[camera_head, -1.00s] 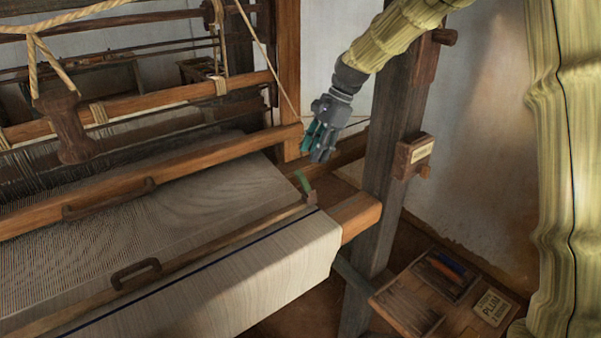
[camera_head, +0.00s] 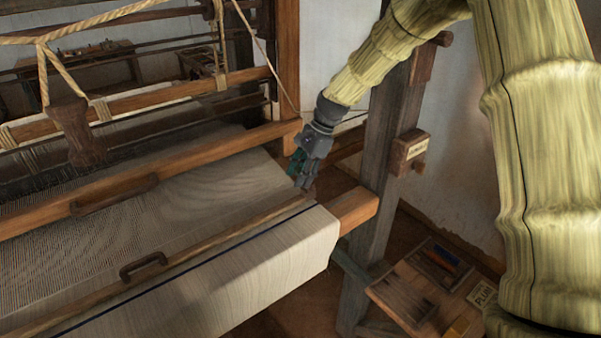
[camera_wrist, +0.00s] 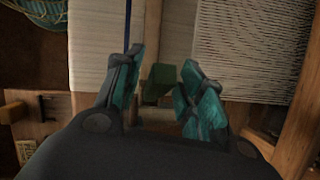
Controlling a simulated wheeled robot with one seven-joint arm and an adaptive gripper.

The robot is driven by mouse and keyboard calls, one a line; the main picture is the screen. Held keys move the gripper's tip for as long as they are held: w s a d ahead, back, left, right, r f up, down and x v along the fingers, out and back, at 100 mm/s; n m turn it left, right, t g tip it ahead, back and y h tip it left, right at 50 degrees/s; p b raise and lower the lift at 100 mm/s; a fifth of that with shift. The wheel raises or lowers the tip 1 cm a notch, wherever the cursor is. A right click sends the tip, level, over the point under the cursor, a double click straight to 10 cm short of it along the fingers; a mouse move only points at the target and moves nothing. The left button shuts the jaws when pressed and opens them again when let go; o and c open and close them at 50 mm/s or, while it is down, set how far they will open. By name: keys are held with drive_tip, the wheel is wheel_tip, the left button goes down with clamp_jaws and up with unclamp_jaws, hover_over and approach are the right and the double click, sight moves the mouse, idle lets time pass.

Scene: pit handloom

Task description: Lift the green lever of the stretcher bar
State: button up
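The stretcher bar (camera_head: 220,223) is a long wooden strip lying across the cloth near its dark blue stripe. In the wrist view the bar (camera_wrist: 180,32) runs up the picture between the cloth and the warp threads. Its green lever (camera_wrist: 158,80) stands at the bar's near end, in the gap between my fingers. My gripper (camera_head: 301,172) is at the right end of the bar in the head view and hides the lever there. In the wrist view my gripper (camera_wrist: 163,98) is open, with teal pads on both sides of the lever. I cannot tell whether either pad touches it.
The cloth (camera_head: 275,260) wraps over the front beam (camera_head: 355,209). A dark upright post (camera_head: 386,145) with a small wooden box (camera_head: 408,152) stands close right of my gripper. A wooden tray (camera_head: 402,303) with tools and a label sits low at the right.

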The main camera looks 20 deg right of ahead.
drive_tip(key=shift+s+r, duration=0.15)
drive_tip(key=c, duration=0.4)
clamp_jaws()
drive_tip(key=shift+a, duration=0.15)
drive_tip(key=shift+s+a+f+t+h, duration=0.15)
drive_tip(key=shift+a+f+t+h, duration=0.15)
drive_tip(key=shift+h, duration=0.3)
drive_tip(key=shift+d, duration=0.1)
